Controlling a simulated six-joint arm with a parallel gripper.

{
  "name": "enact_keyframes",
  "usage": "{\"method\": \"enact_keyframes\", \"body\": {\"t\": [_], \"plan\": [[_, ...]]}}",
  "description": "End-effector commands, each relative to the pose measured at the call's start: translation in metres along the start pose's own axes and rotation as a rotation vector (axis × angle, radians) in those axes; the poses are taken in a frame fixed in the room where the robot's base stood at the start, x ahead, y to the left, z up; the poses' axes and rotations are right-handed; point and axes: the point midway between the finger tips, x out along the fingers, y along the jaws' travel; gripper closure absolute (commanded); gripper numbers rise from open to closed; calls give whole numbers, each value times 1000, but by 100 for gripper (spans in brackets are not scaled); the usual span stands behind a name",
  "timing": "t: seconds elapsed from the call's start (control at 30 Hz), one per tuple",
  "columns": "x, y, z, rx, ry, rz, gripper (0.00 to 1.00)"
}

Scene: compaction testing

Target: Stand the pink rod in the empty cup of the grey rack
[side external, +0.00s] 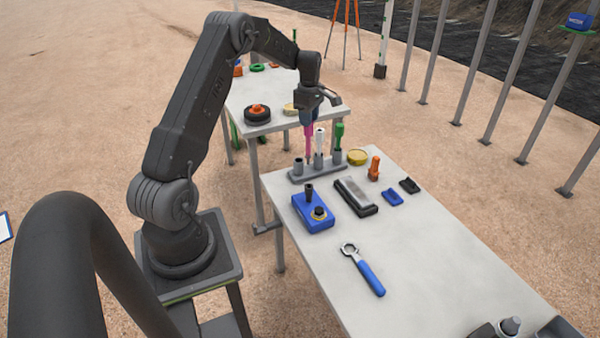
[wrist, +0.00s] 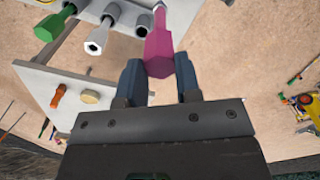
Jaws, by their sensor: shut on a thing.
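My gripper (side external: 309,117) is shut on the upper end of the pink rod (side external: 309,142). The rod hangs about upright, lower end down, over the left part of the grey rack (side external: 312,175). In the wrist view the pink rod (wrist: 159,45) sits between the two blue fingers (wrist: 160,75). The rack's left cup (side external: 298,165) looks empty. A white rod (side external: 320,140) stands in the middle cup and a green rod (side external: 339,135) in the right one. I cannot tell whether the pink rod's lower end touches the rack.
Near the rack on the table (side external: 350,265) are a yellow tin (side external: 357,157), an orange piece (side external: 374,168), a blue box (side external: 313,213) and a grey-black block (side external: 355,196). A blue-handled wrench (side external: 363,270) lies nearer. A second table (side external: 232,101) stands behind.

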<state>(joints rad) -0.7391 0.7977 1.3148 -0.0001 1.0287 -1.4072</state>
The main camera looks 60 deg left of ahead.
Motion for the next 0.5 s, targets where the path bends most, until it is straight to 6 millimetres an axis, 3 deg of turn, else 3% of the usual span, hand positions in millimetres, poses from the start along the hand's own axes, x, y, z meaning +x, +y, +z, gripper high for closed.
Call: {"method": "enact_keyframes", "body": {"t": [0.2,0.5], "plan": [[5,41,-44,-253,0,-1,100],[8,61,-75,-443,0,0,100]]}}
